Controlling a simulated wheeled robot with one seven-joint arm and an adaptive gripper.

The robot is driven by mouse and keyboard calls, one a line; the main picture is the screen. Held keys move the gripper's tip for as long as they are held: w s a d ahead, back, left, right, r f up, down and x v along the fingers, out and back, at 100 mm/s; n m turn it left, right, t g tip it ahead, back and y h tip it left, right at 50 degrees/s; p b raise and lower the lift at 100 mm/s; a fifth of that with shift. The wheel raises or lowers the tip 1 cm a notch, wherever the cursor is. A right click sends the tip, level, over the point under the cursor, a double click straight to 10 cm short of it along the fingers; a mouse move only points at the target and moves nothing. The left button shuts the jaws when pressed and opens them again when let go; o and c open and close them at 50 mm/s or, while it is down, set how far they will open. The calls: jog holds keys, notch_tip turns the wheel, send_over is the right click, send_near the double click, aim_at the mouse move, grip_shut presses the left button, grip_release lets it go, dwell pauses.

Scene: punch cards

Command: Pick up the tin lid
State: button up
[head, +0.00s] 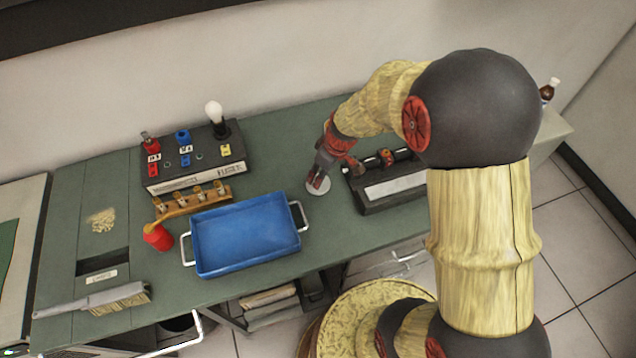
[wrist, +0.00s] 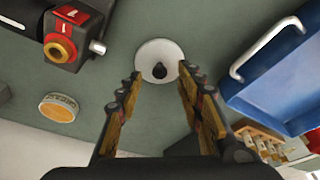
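The tin lid, a pale round disc with a dark knob in its middle (wrist: 160,52), lies on the green bench top. In the head view its pale edge (head: 324,189) shows beneath my gripper (head: 318,181), which hides much of it. In the wrist view my gripper (wrist: 160,75) is open, with one finger on each side of the lid's near part. The knob lies between and just beyond the fingertips. Nothing is held. I cannot tell how high the fingertips are above the lid.
A blue tray (head: 245,238) with metal handles stands left of the lid, and a dark device (head: 390,186) stands close on its right. A fuse box (head: 195,172) and wooden rack (head: 193,201) stand farther left.

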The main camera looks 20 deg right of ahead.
jog(key=shift+x, duration=1.2)
jog(key=shift+c, duration=0.3)
grip_shut()
